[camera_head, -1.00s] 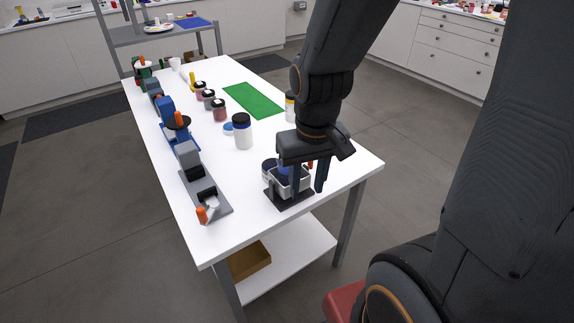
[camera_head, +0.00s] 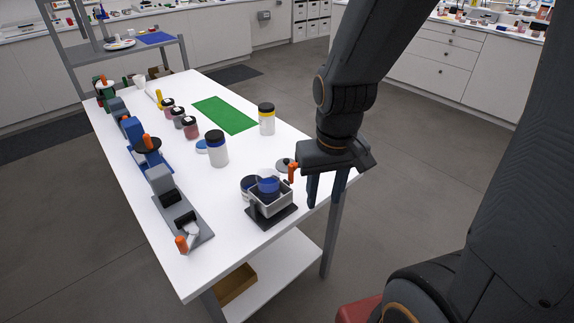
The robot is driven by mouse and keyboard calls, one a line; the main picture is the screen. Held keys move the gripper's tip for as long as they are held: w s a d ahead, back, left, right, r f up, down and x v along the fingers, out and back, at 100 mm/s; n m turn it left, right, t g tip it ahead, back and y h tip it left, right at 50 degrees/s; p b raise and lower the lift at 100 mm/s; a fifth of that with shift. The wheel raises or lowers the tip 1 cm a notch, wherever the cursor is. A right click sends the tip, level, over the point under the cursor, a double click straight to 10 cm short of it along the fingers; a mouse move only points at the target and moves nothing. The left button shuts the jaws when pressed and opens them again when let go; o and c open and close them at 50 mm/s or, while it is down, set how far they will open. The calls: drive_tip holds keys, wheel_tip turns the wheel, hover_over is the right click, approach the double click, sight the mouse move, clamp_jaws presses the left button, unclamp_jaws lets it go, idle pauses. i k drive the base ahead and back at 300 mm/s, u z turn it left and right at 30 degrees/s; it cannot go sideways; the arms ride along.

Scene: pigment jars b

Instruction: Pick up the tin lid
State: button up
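A small grey disc (camera_head: 284,164), which looks like the tin lid, lies on the white table (camera_head: 240,157) near its right edge. It is just left of my gripper and partly hidden by it. My gripper (camera_head: 325,198) points down near the table's right edge, with its two fingers apart and nothing visible between them. I cannot tell its exact height.
A grey tray on a dark base (camera_head: 270,205) holds a blue-filled clear vessel, left of my gripper. An orange-ended item (camera_head: 292,172) is close by. Devices line the left edge. A green mat (camera_head: 226,115) lies flat.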

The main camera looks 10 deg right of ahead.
sight(282, 164)
drive_tip(key=k, duration=0.5)
drive_tip(key=z, duration=1.5)
drive_tip(key=i, duration=1.15)
drive_tip(key=u, duration=2.85)
drive_tip(key=i, duration=0.5)
drive_tip(key=u, duration=0.05)
